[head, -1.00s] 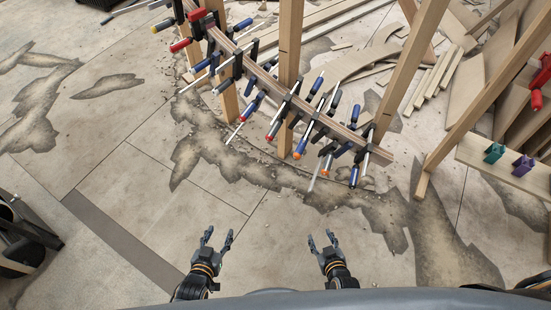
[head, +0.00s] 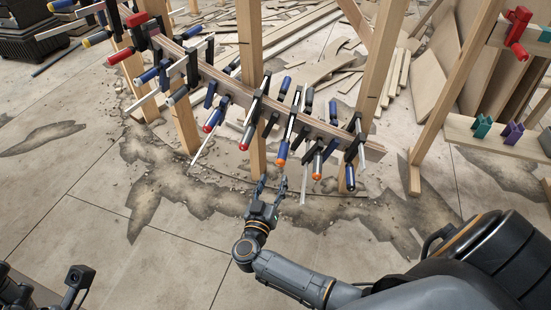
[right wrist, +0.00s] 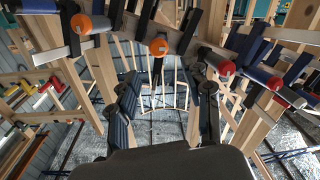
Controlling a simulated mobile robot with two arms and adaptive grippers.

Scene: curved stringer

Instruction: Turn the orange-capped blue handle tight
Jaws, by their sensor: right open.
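In the right wrist view, orange caps show at the upper left (right wrist: 82,23) and above the space between the fingers (right wrist: 159,46). My right gripper (head: 273,184) is open and empty, fingers pointing up, just below the left orange-capped handle and apart from it. Its two fingers also frame the lower middle of the right wrist view (right wrist: 166,95). My left gripper's fingers do not show.
The stringer (head: 232,87) carries several other clamps with bars and handles, some red-capped, close on both sides. Wooden posts (head: 250,60) stand behind it. A shelf board (head: 500,140) with small green and purple clamps is at the right.

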